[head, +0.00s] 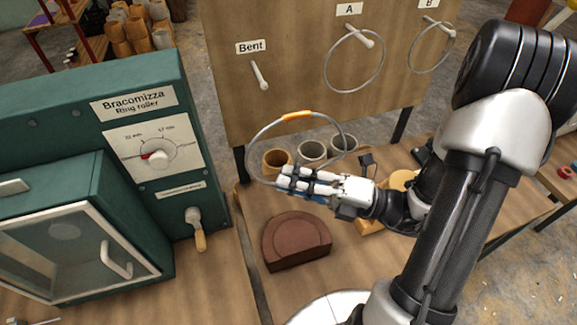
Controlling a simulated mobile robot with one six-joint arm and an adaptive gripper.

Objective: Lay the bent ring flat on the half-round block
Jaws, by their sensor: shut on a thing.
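The bent ring (257,137) is a thin grey metal hoop with an orange band (297,116) at its top. My gripper (287,181) is shut on the ring at its lower part. It holds the ring up in the air, tilted, in front of the board and the cups. The half-round block (296,240) is reddish brown, with a raised curved step. It lies on the wooden bench below and slightly left of my gripper, apart from the ring. Part of the ring behind the gripper is hidden.
A green ring roller (60,130) with a dial and handle stands at the left. A wooden board (300,80) at the back has an empty peg (259,75) labelled Bent and rings on pegs A (354,60) and B (432,46). Three cups (312,152) stand behind my gripper.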

